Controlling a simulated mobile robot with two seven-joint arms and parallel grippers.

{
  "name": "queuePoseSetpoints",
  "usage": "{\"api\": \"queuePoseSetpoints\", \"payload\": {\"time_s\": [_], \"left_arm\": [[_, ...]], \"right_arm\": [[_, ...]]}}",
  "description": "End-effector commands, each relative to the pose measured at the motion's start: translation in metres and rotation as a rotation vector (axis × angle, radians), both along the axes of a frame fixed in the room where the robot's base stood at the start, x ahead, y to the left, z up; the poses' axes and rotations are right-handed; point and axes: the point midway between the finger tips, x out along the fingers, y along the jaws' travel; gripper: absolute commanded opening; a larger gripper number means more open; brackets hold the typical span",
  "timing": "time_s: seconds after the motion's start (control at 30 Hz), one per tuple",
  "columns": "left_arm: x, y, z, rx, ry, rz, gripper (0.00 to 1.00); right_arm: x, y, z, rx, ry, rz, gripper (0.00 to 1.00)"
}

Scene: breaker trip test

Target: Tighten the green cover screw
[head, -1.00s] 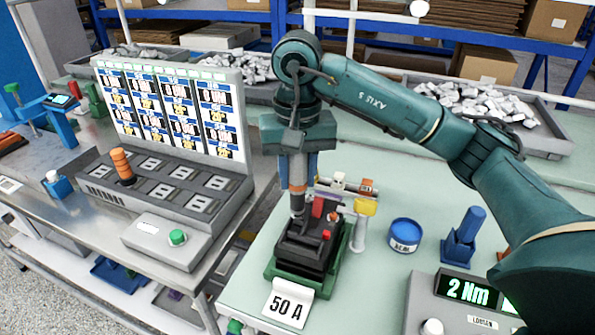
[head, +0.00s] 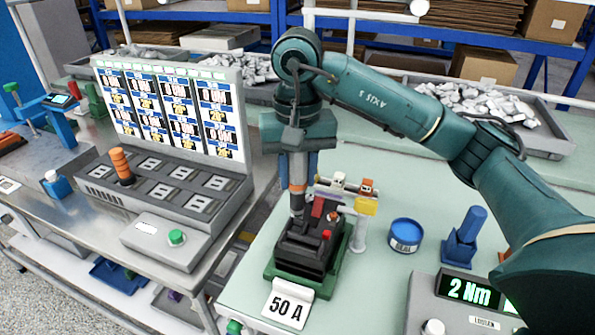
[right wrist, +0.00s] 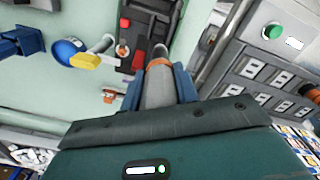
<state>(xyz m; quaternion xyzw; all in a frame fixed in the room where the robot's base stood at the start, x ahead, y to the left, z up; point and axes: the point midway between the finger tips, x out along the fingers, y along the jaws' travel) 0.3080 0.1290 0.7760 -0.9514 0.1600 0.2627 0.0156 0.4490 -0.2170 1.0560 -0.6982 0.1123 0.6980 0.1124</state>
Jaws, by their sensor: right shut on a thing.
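My right gripper (head: 298,165) is shut on a grey driver-like tool (head: 297,200) with an orange band, held upright with its lower end at the breaker's far left part. The black breaker (head: 303,250) sits in a green cradle (head: 330,282) behind a "50 A" card. The breaker carries a dark red lever and a small red button. In the right wrist view the tool (right wrist: 158,85) points at the breaker (right wrist: 140,35) between the blue fingers. No green screw can be made out; the tool's end hides the spot under it. My left gripper is not in view.
A yellow flag on a white post (head: 358,235) stands close right of the breaker. Further right are a blue seal pot (head: 405,235), a blue holder (head: 461,240) and a torque box (head: 455,312) reading 2 Nm. A grey test panel (head: 175,115) stands left.

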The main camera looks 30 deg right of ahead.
Motion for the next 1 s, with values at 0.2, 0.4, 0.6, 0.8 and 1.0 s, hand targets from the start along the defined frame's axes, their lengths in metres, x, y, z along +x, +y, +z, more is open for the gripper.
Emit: {"api": "queuePoseSetpoints", "payload": {"time_s": [0.2, 0.4, 0.6, 0.8, 1.0], "left_arm": [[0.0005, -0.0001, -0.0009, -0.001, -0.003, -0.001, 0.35], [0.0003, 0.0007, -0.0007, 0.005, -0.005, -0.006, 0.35], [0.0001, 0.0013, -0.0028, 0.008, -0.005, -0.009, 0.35], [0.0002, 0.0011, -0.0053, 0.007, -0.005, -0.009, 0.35], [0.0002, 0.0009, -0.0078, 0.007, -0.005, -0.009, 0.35]], "right_arm": [[0.0001, 0.0000, 0.0006, 0.001, -0.001, -0.001, 0.07], [0.0001, 0.0001, 0.0006, 0.001, -0.001, 0.000, 0.07], [0.0001, 0.0001, -0.0013, 0.001, -0.001, 0.000, 0.07], [0.0001, 0.0001, -0.0037, 0.001, -0.001, 0.000, 0.07], [0.0001, 0.0001, -0.0061, 0.001, -0.001, 0.000, 0.07]]}}
